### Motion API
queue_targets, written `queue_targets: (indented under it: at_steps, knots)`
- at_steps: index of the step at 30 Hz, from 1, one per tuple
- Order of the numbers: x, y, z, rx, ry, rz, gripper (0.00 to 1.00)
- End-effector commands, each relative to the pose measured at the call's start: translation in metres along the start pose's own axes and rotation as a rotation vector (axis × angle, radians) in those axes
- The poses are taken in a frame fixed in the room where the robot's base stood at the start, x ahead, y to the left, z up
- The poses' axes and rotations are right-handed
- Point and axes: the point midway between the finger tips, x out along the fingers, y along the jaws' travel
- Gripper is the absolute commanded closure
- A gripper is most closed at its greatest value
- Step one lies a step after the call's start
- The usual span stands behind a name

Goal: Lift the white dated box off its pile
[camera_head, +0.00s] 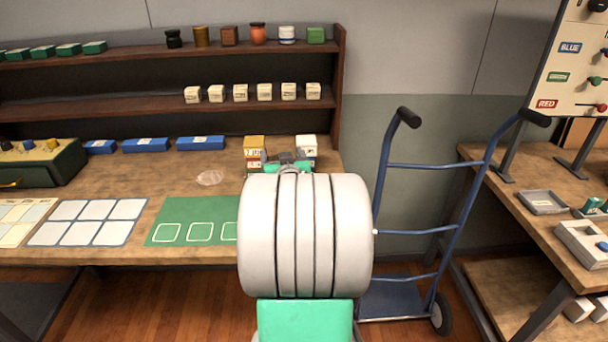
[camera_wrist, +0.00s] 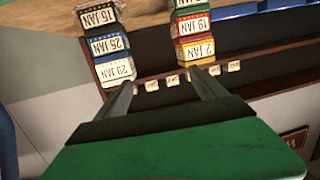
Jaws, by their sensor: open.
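The white dated box (camera_head: 307,140), marked 29 JAN, tops the right pile on the workbench. The other pile has a yellow box (camera_wrist: 196,51) marked 2 JAN on top, then a red and a green one; the yellow box (camera_head: 254,141) also shows in the head view. My gripper (camera_wrist: 164,77) is open and empty, pointing between the piles. My arm hides the piles' lower parts in the head view.
A wooden shelf (camera_head: 140,107) with small boxes and jars rises behind the bench. Blue boxes (camera_head: 201,143) lie left of the piles, with a green mat (camera_head: 190,208) nearer the front. A blue hand truck (camera_head: 408,231) stands to the right.

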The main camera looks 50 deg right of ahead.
Motion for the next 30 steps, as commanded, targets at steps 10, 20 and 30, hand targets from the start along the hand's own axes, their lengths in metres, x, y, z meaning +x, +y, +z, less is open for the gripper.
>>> queue_targets:
  at_steps: [10, 20, 30]
  knots:
    - [0.035, 0.078, 0.005, 0.017, 0.148, 0.127, 0.2]
    - [0.083, 0.083, -0.006, 0.017, 0.146, 0.127, 0.2]
    - [0.085, 0.083, -0.006, 0.017, 0.147, 0.127, 0.29]
